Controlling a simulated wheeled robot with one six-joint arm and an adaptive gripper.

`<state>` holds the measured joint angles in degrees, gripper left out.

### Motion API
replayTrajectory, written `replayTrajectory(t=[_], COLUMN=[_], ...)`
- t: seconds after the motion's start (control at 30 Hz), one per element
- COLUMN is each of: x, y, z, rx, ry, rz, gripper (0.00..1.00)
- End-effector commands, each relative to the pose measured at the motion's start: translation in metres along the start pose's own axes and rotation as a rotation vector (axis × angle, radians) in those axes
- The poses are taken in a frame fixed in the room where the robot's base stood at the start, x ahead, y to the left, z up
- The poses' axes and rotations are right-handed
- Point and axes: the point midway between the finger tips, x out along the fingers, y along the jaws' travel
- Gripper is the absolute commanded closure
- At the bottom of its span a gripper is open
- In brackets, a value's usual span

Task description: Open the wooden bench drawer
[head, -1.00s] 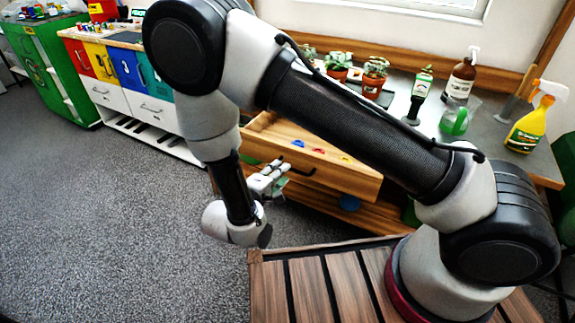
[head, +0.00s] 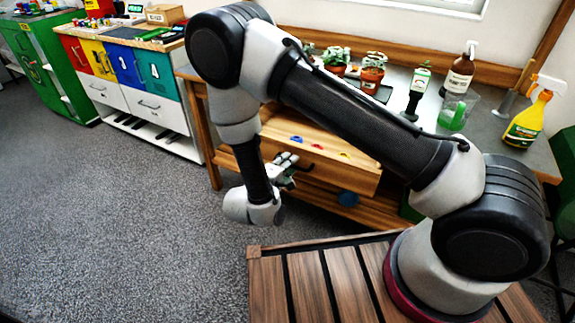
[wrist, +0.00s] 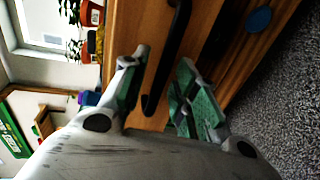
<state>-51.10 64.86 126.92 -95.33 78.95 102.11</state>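The wooden bench drawer (head: 345,177) is pulled out from under the bench top, and its inside shows from above. Its dark bar handle (wrist: 174,52) is on the drawer front, partly hidden by my gripper in the head view. My gripper (head: 284,165) is at the left part of the drawer front. In the wrist view, my gripper (wrist: 162,60) is open. The handle passes between the two fingertips, with gaps visible on both sides. I cannot tell how deep it sits between them.
Small blue (head: 297,139), red and yellow items lie in the drawer. Potted plants (head: 372,70), bottles and a yellow spray bottle (head: 526,122) stand on the bench top. A coloured-drawer cabinet (head: 150,75) stands at left. The grey floor (head: 120,220) is clear.

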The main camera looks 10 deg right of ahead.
Motion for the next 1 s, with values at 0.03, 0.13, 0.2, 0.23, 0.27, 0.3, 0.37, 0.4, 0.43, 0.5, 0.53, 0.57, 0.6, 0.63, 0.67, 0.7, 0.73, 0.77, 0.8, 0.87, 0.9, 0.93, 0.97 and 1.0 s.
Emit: replayTrajectory(t=[0.03,0.13,0.2,0.23,0.27,0.3,0.37,0.4,0.43,0.5,0.53,0.57,0.6,0.63,0.67,0.7,0.73,0.77,0.8,0.87,0.9,0.93,0.97,1.0], x=[0.000,0.000,0.000,0.000,0.000,0.000,-0.001,-0.004,-0.008,-0.021,-0.027,-0.032,-0.039,-0.043,-0.047,-0.050,-0.052,-0.053,-0.053,-0.053,-0.053,-0.053,-0.053,-0.053], y=[0.000,0.000,0.000,0.000,0.000,0.000,-0.001,-0.001,-0.002,-0.005,-0.006,-0.007,-0.009,-0.010,-0.011,-0.011,-0.012,-0.012,-0.012,-0.012,-0.012,-0.012,-0.012,-0.012], z=[0.000,0.000,0.000,0.000,0.000,0.000,0.000,0.000,0.000,-0.001,-0.001,-0.001,-0.001,-0.001,-0.001,-0.001,0.000,0.000,0.000,0.000,0.000,0.000,0.000,0.000], rx=[0.000,0.000,0.000,0.000,0.000,0.000,0.000,-0.001,-0.001,-0.002,-0.002,-0.002,-0.002,-0.001,-0.001,-0.001,-0.001,-0.001,-0.001,-0.001,-0.001,-0.001,-0.001,-0.001], ry=[0.000,0.000,0.000,0.000,0.000,0.000,0.000,0.001,0.001,0.004,0.006,0.004,0.005,0.004,0.004,0.002,0.001,0.001,0.000,0.000,-0.001,-0.001,-0.001,-0.001], rz=[0.000,0.000,0.000,0.000,-0.001,-0.001,-0.001,-0.001,-0.001,-0.001,-0.001,-0.001,-0.001,-0.001,-0.002,-0.002,-0.002,-0.002,-0.002,-0.003,-0.003,-0.003,-0.003,-0.003], gripper=[0.84,1.00,1.00,1.00,1.00,1.00,1.00,1.00,1.00,1.00,1.00,1.00,1.00,1.00,1.00,1.00,1.00,1.00,1.00,1.00,1.00,1.00,1.00,1.00])
